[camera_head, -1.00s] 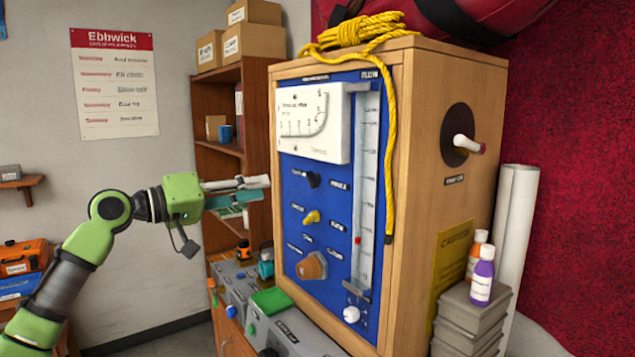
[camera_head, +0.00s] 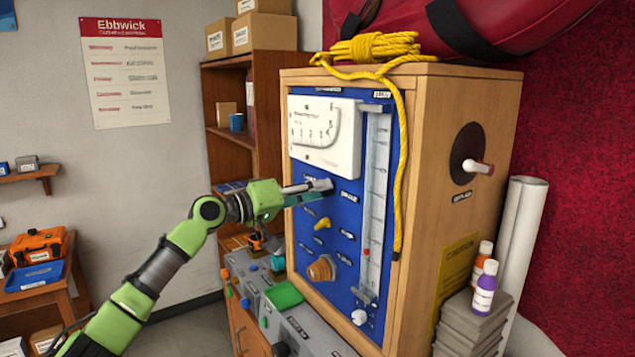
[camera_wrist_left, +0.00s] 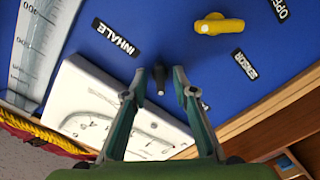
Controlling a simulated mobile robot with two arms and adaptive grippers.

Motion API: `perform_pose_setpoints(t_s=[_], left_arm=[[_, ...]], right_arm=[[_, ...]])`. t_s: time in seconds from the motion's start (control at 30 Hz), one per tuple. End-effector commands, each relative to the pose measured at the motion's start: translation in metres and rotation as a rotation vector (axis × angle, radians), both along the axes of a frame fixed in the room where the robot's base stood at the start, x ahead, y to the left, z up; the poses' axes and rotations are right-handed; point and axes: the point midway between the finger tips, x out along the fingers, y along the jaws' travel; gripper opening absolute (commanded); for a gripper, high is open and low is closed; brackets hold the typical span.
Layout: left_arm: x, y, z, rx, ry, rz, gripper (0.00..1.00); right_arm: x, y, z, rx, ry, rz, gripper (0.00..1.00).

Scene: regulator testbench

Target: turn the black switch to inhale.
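The black switch (camera_wrist_left: 160,79) is a small dark knob on the blue panel (camera_wrist_left: 185,50). In the left wrist view it appears between the two fingertips of my left gripper (camera_wrist_left: 160,76), with a gap on each side. The gripper is open; I cannot tell whether either finger touches the switch. The INHALE label (camera_wrist_left: 115,37) is up and left of the switch in that view. In the head view my left gripper (camera_head: 318,190) reaches the panel from the left, just below the white gauge (camera_head: 325,134), and covers the switch. My right gripper is not in view.
A yellow switch (camera_head: 322,223) and an orange knob (camera_head: 321,268) sit below on the same panel. A clear flow tube (camera_head: 373,200) and a hanging yellow rope (camera_head: 398,170) are to the right. Grey boxes (camera_head: 262,290) stand below and left.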

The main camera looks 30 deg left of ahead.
Motion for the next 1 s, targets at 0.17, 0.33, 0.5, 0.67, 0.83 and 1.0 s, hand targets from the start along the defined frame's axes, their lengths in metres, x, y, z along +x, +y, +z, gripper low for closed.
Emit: perform_pose_setpoints(t_s=[0.17, 0.33, 0.5, 0.67, 0.83, 1.0], left_arm=[[0.004, -0.002, 0.000, 0.001, 0.000, 0.000, 0.26], [0.004, -0.002, 0.000, 0.001, 0.000, 0.000, 0.26], [0.004, -0.001, 0.000, 0.001, 0.000, 0.000, 0.00], [0.004, -0.002, -0.001, 0.002, 0.000, 0.001, 0.00], [0.004, -0.002, -0.002, 0.025, -0.011, -0.001, 0.00], [0.004, -0.002, -0.004, 0.093, -0.040, 0.000, 0.00]], right_arm=[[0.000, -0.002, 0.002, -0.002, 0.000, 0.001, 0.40], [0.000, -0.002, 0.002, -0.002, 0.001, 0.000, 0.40], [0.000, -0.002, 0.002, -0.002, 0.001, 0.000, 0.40], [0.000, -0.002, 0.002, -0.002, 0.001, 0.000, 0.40], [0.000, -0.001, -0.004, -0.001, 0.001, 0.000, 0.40], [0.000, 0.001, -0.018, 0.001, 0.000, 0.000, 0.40]])
